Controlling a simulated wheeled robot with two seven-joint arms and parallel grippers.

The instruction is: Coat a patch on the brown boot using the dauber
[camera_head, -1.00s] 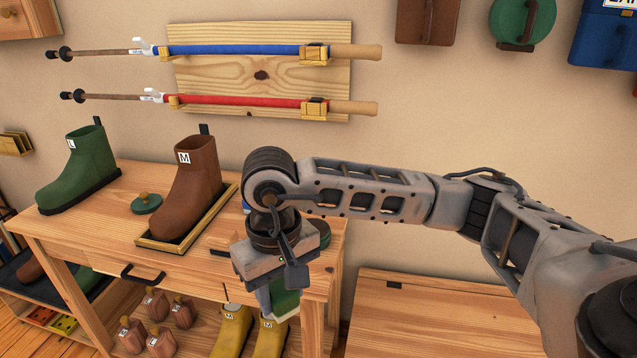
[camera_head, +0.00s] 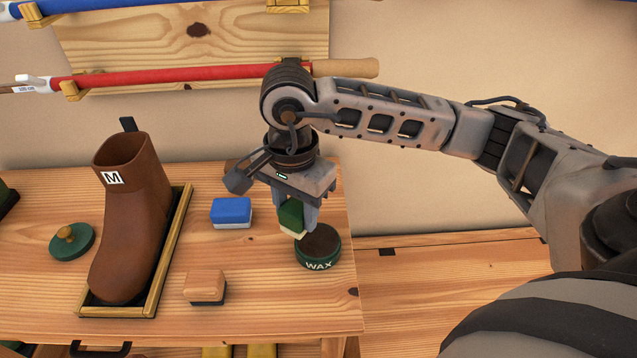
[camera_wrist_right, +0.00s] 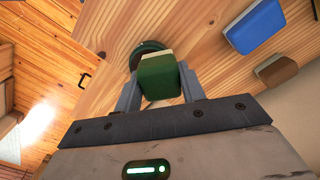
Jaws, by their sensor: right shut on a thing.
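The brown boot (camera_head: 128,225), with a white "M" label, stands upright in a wood-edged tray (camera_head: 168,245) on the table. My right gripper (camera_head: 297,218) is shut on the dauber (camera_head: 291,214), a green block with a pale pad underneath. It holds the dauber at the left side of the open wax tin (camera_head: 318,252), to the right of the boot. The right wrist view shows the dauber (camera_wrist_right: 160,78) between the fingers, with the tin (camera_wrist_right: 148,47) partly hidden behind it. I cannot tell whether the pad touches the wax. My left gripper is not in view.
A blue block (camera_head: 231,211) and an orange-brown block (camera_head: 205,286) lie between boot and tin. A green lid with a wooden knob (camera_head: 72,240) lies left of the boot. A red-shafted pole (camera_head: 190,76) hangs on the wall behind.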

